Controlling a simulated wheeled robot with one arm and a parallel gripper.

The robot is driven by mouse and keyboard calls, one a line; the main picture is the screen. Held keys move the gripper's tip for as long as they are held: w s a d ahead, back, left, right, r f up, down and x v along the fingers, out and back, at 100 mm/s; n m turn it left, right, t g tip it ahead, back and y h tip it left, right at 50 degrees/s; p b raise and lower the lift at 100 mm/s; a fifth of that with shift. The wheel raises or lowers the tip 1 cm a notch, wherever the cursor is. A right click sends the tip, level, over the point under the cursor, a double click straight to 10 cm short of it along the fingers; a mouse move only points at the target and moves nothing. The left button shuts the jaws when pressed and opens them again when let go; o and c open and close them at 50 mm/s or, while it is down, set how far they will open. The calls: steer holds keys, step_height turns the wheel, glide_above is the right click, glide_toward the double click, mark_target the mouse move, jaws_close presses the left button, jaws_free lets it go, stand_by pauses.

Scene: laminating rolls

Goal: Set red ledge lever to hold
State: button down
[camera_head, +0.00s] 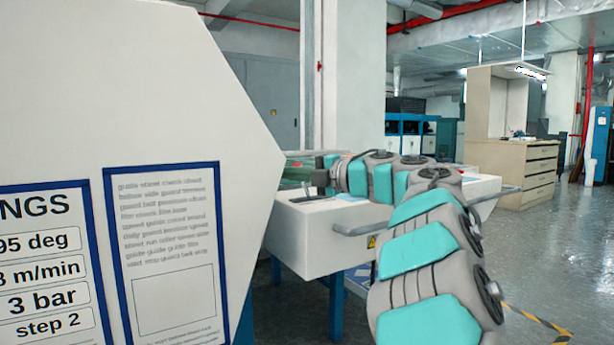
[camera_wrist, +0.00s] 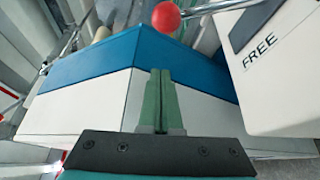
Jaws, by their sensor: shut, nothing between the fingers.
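The red ball knob (camera_wrist: 166,17) of the lever shows at the top of the wrist view. Its metal rod (camera_wrist: 212,7) runs right from the knob toward a white housing (camera_wrist: 290,75). The housing bears the word FREE (camera_wrist: 259,51); no hold mark is visible. My gripper (camera_wrist: 161,75) is shut and empty, its green fingers together. The fingertips point toward the knob but are apart from it, below it in the picture.
A blue and white casing (camera_wrist: 85,70) lies beyond my fingers. In the head view a large white panel with posted settings (camera_head: 150,60) fills the left side. The white bed (camera_head: 310,235) has a grey rail (camera_head: 358,229) along its front. Open floor lies at right.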

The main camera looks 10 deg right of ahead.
steer(key=shift+w+d+r, duration=0.1)
steer(key=shift+w+d, duration=1.15)
steer(key=shift+w, duration=0.2)
steer(key=shift+d+r+p, duration=0.1)
steer(key=shift+p, duration=0.25)
steer(key=shift+w+d+r+m, duration=0.1)
steer(key=shift+d+m, duration=0.05)
steer(key=shift+m, duration=0.15)
